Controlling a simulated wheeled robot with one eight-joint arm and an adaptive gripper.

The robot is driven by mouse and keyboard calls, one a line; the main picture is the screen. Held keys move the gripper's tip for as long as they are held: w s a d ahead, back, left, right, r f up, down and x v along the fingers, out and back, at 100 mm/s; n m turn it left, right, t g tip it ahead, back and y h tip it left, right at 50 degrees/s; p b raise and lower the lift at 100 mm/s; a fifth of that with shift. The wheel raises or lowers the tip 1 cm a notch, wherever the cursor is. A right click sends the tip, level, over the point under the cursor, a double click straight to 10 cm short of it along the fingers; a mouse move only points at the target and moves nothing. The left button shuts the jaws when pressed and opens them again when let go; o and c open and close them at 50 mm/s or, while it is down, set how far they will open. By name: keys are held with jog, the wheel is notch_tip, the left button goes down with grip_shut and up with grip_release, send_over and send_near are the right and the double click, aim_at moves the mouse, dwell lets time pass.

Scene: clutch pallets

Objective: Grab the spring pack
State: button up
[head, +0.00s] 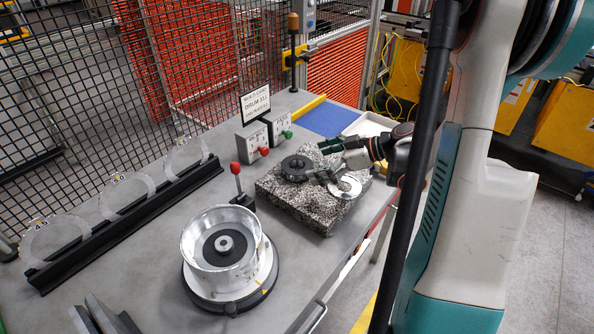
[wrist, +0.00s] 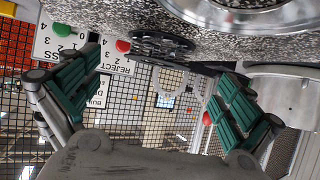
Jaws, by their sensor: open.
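The dark round part (head: 297,167), which looks like the spring pack, lies flat on a speckled stone block (head: 290,205). In the wrist view, where the scene appears upside down, the dark part (wrist: 163,46) shows edge-on near the top middle, beyond the fingertips. My gripper (head: 327,162) is open and low over the block, just right of the dark part. In the wrist view my gripper (wrist: 158,92) has its green-padded fingers wide apart with nothing between them. I cannot tell whether a finger touches the part.
A silver disc (head: 346,187) lies on the block under my gripper. A metal drum (head: 190,243) stands on a round base at front. A red-knobbed lever (head: 236,170), two small boxes (head: 252,142) and a sign (head: 255,103) stand nearby. Clear rings (head: 125,197) fill a rack at left.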

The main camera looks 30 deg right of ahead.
aim_at(302, 165)
jog(key=b+x, duration=0.2)
jog(key=x, duration=0.3)
jog(key=shift+w+a+r, duration=0.1)
jog(key=shift+w+r, duration=0.05)
jog(key=shift+w, duration=0.1)
jog(key=c, duration=1.2)
